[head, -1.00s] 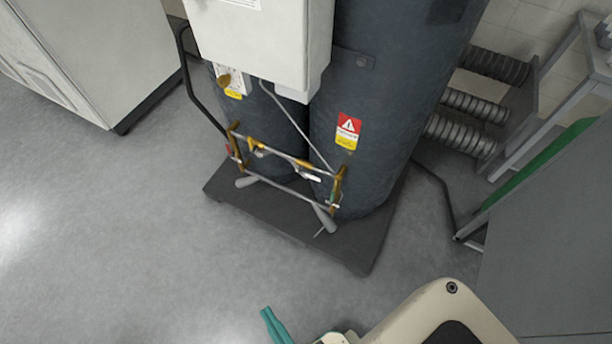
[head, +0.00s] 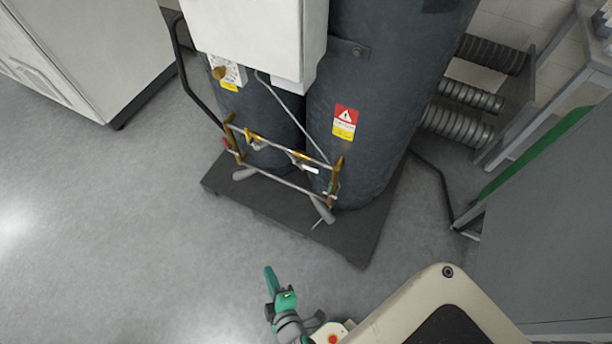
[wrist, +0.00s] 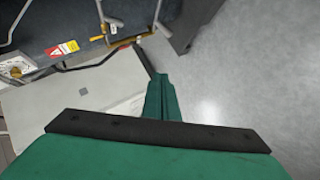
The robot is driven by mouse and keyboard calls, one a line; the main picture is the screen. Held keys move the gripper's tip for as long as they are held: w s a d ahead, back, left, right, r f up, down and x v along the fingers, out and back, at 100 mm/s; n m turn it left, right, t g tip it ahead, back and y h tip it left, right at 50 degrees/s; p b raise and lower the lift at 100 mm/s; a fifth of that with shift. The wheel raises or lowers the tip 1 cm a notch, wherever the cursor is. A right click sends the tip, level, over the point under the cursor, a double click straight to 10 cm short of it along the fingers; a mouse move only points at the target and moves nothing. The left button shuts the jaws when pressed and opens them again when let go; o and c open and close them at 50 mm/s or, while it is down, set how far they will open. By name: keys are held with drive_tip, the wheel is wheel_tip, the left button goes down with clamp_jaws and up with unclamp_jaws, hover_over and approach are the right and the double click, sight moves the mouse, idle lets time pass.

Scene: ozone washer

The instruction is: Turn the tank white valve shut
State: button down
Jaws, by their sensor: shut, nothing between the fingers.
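The washer has two dark grey tanks (head: 350,100) side by side on a black base (head: 350,240). Brass and silver pipework (head: 285,152) runs low across their front. A small white valve handle (head: 313,169) sits on the pipework's upper bar, right of its middle; its exact turn angle is too small to tell. My green gripper (head: 269,272) is shut and empty, well apart from the valve, in front of the base. In the wrist view the shut fingers (wrist: 160,82) point toward the pipework (wrist: 125,42) near the top edge.
A white box (head: 255,35) hangs above the pipework. A dark tube rail (head: 187,75) stands at left and another (head: 440,185) at right. A white cabinet (head: 90,50) stands at the left. Grey floor (head: 130,240) is free in front.

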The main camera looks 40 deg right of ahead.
drive_tip(key=w+d+f+n+g+h, duration=0.2)
drive_tip(key=w+d+f+n+h, duration=0.1)
drive_tip(key=w+d+n, duration=0.3)
drive_tip(key=w+d+f+n+g+h, duration=0.2)
drive_tip(key=w+d+f+n+h, duration=0.15)
drive_tip(key=w+d, duration=0.55)
drive_tip(key=w+d+r+n+g+h, duration=0.1)
drive_tip(key=w+d, duration=0.3)
drive_tip(key=d, duration=0.3)
drive_tip(key=w+d+r+n+g, duration=0.1)
drive_tip(key=w+d+n, duration=0.1)
drive_tip(key=d, duration=0.6)
drive_tip(key=shift+w+g+h, duration=0.3)
drive_tip(key=shift+w+h, duration=0.05)
drive_tip(key=shift+w, duration=0.5)
drive_tip(key=shift+d+r, duration=0.1)
drive_tip(key=shift+d, duration=0.05)
